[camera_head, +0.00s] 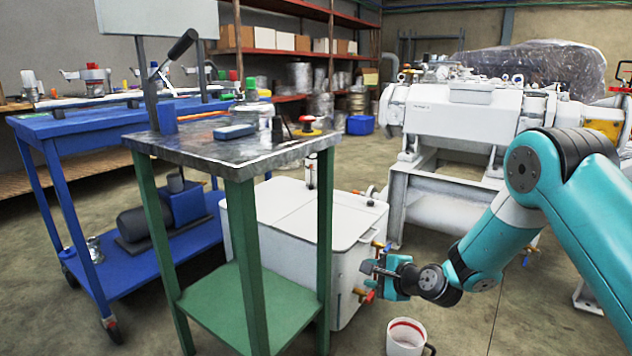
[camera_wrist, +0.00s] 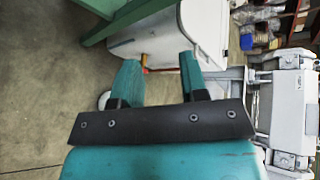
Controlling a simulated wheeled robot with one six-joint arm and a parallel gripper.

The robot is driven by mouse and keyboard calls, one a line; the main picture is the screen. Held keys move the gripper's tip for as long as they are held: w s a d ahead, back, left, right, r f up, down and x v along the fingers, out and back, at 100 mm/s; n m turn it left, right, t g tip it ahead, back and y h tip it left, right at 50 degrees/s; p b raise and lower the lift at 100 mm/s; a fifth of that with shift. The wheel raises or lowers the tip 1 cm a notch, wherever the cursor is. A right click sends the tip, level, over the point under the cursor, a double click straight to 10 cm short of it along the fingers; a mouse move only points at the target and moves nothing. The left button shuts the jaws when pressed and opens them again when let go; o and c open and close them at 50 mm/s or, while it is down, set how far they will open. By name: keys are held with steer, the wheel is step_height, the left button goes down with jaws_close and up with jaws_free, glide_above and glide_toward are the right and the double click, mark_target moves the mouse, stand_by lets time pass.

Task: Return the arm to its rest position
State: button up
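My teal arm (camera_head: 515,235) reaches in from the right in the head view, bent at the elbow. My gripper (camera_head: 370,268) is low, beside the front right corner of the white tank (camera_head: 350,235), close to its small valves with red and yellow handles (camera_head: 362,294). In the wrist view the two teal fingers of my gripper (camera_wrist: 160,62) stand apart, with nothing held between them. The tank (camera_wrist: 160,30) shows beyond the fingertips. I cannot tell whether the fingers touch a valve.
A green-legged metal-top table (camera_head: 225,150) stands left of the tank, and a blue cart (camera_head: 90,122) further left. A white mug (camera_head: 405,338) with a red inner band sits on the floor below my gripper. A large white machine (camera_head: 465,118) stands behind. Floor at front right is mostly clear.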

steer(key=s+a+r+n+g, duration=0.4)
steer(key=s+r+n+g, duration=0.2)
steer(key=s+r+n, duration=0.7)
steer(key=s+d+r+n+g+h+p, duration=0.1)
steer(key=s+d+r+n+g, duration=0.15)
steer(key=s, duration=0.65)
steer(key=s+d+r+n+g+h, duration=0.1)
steer(key=s+r+n, duration=0.25)
steer(key=s, duration=0.55)
steer(key=s+d+r+n+g+h+p, duration=0.1)
steer(key=s+d+r+n, duration=0.2)
steer(key=s, duration=0.6)
step_height(320, 180, up, 38)
steer(key=a+p, duration=0.1)
steer(key=p, duration=3.6)
steer(key=shift+w+a+f+n, duration=0.15)
steer(key=shift+w+n, duration=0.15)
steer(key=shift+c, duration=0.7)
